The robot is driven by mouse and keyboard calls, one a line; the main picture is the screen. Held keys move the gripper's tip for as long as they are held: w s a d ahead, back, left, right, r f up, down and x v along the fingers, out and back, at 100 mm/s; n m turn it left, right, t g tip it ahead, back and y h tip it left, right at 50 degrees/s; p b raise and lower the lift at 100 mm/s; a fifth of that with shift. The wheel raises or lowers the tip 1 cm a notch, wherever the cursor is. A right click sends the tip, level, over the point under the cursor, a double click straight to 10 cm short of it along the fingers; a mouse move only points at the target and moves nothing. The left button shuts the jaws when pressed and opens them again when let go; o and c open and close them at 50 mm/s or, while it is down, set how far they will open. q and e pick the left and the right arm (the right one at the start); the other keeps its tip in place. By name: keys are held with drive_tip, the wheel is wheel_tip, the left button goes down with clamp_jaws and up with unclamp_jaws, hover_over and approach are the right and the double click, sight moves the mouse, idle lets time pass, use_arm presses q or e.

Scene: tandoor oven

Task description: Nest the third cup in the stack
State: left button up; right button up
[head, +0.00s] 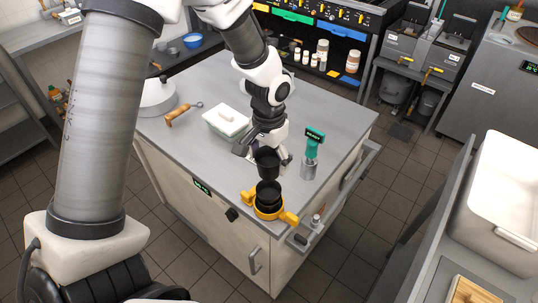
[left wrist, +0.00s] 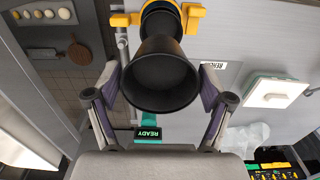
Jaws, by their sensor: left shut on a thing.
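My left gripper (head: 267,158) is shut on a black cup (head: 267,164), one finger on each side. In the left wrist view the held cup (left wrist: 160,78) shows its wide, empty mouth between the fingers of my left gripper (left wrist: 160,88). Below it, a stack of black cups (head: 268,192) stands in a yellow two-handled holder (head: 288,217) at the counter's front corner. The held cup looks roughly lined up over the stack; I cannot tell whether they touch. The yellow holder (left wrist: 194,12) is partly hidden behind the cup in the left wrist view. My right gripper is not in view.
A metal canister with a green READY sign (head: 315,138) stands just right of the held cup. A white lidded box (head: 226,122) and a wooden-handled tool (head: 183,113) lie to the left. The grey counter (head: 335,100) is clear toward the back right.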

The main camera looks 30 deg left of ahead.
use_arm(q)
wheel_tip(320, 180, down, 5)
drive_tip(key=shift+a+r+b, duration=0.1)
drive_tip(key=shift+b, duration=1.05)
drive_tip(key=shift+f+b, duration=0.35)
drive_tip(key=shift+f, duration=0.4)
drive_tip(key=shift+f+b, duration=1.2)
drive_tip(key=shift+f, duration=0.8)
drive_tip(key=o, duration=1.1)
